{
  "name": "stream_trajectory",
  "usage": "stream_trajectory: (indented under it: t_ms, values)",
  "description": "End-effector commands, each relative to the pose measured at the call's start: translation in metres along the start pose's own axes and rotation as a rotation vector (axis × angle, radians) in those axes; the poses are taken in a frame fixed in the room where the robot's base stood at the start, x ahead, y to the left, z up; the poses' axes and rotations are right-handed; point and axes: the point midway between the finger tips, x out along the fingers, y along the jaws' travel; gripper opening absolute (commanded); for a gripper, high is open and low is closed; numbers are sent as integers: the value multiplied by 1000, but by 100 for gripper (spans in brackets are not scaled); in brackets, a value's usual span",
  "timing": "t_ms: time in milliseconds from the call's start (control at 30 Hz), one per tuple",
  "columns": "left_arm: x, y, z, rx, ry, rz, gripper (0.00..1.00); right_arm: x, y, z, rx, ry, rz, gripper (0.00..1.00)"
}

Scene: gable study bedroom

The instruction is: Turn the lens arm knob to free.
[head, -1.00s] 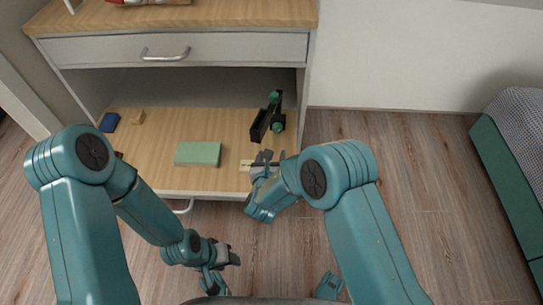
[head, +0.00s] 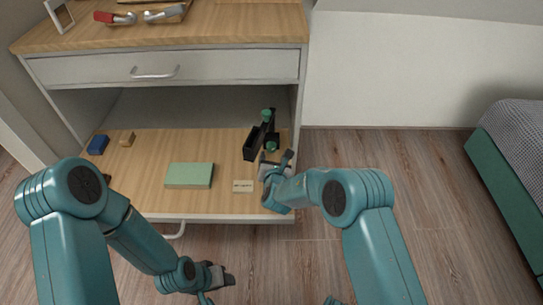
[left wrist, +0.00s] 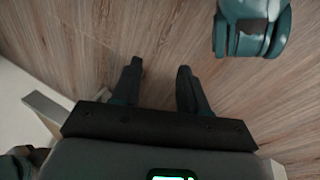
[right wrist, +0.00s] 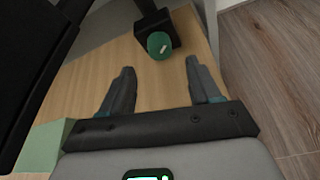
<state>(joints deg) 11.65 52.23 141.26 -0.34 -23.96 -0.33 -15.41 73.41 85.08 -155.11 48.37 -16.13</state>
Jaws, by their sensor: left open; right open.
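A black device (head: 252,143) with an upright arm and green knobs stands at the right of the wooden shelf. One green knob (head: 266,115) is at the top of its arm and another is lower. In the right wrist view, a round green knob (right wrist: 159,45) with a white mark sits on a black block just beyond the fingertips. My right gripper (head: 276,160) is open and empty, close in front of the device; its fingers (right wrist: 160,72) are apart and not touching the knob. My left gripper (left wrist: 160,66) is open and empty above the floor.
A green book (head: 189,176) and a small label card (head: 243,186) lie on the shelf (head: 145,165). A blue block (head: 97,145) and a tan block (head: 127,139) are at the left. A drawer (head: 165,72) is above; the cabinet's side wall is close at the right.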

Motion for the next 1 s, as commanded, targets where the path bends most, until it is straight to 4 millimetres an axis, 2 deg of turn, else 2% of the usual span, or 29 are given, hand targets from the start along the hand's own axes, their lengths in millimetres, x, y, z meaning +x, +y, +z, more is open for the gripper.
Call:
stream_trajectory:
  t_ms: [33, 100, 300, 500, 733, 767, 900, 933, 1000]
  values:
    - [9, -3, -2, 2, 10, 0, 43, 13, -1, -4, 0, -3, 0, 62]
    - [14, -4, -6, 5, 24, 1, 43, 26, -1, -4, 1, -2, -1, 62]
    - [22, -7, -13, 11, 51, 2, 43, 51, -1, -2, 0, -1, -1, 62]
    - [25, -8, -16, 14, 62, 2, 43, 59, 0, 0, -1, 0, 0, 62]
    - [24, -8, -16, 14, 63, 2, 43, 60, 0, 0, -1, 0, 0, 62]
    - [24, -8, -16, 14, 63, 2, 43, 60, 0, 0, -1, 1, 0, 59]
    - [24, -8, -16, 14, 63, 2, 43, 59, 0, 0, -1, 0, 0, 13]
    - [24, -8, -16, 14, 62, 2, 43, 59, 0, 0, -1, 0, 0, 6]
    - [24, -8, -16, 14, 62, 2, 43, 59, 0, 0, -1, 0, 0, 6]
